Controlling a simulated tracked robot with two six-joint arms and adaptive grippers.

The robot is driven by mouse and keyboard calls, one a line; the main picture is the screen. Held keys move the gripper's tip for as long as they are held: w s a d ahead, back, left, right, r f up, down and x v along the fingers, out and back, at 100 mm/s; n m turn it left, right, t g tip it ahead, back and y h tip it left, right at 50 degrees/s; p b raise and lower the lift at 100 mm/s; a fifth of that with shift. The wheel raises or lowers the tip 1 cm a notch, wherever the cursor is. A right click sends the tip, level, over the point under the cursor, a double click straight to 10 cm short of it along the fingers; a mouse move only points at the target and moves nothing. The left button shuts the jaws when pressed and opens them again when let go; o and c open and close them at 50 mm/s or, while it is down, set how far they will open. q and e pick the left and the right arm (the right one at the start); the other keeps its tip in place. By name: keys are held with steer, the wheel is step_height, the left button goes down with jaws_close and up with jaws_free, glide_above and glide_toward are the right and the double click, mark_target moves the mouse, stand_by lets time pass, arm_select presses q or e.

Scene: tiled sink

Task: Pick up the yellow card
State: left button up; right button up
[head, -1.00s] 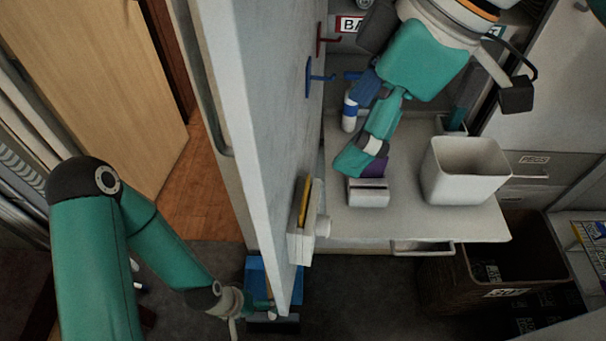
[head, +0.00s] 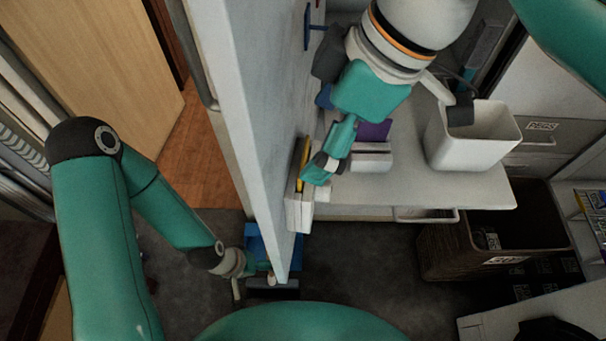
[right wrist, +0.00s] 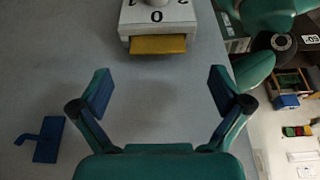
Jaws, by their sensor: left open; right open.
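The yellow card (head: 303,160) sits in a white holder (head: 299,212) fixed to the side of the grey-white panel. In the right wrist view, the yellow card's edge (right wrist: 158,44) sticks out of the holder (right wrist: 157,16), which bears black digits. My right gripper (head: 314,176) is beside the card in the head view and hides part of it. In the right wrist view the right gripper (right wrist: 160,88) is open and empty, with the card beyond its fingertips and a visible gap. My left gripper (head: 257,271) is low by the panel's bottom edge, open; its fingers are partly hidden.
The panel (head: 250,130) stands between my arms. Behind the right gripper, a shelf (head: 440,190) carries a purple card (head: 374,131) in a white stand and a white bin (head: 465,155). A blue hook (right wrist: 48,140) juts from the panel. A dark basket (head: 500,235) stands right.

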mark_target(306, 156)
steer(key=x, duration=0.5)
steer(key=shift+w+d+f, duration=0.15)
steer(key=shift+d, duration=0.05)
steer(key=c, duration=0.9)
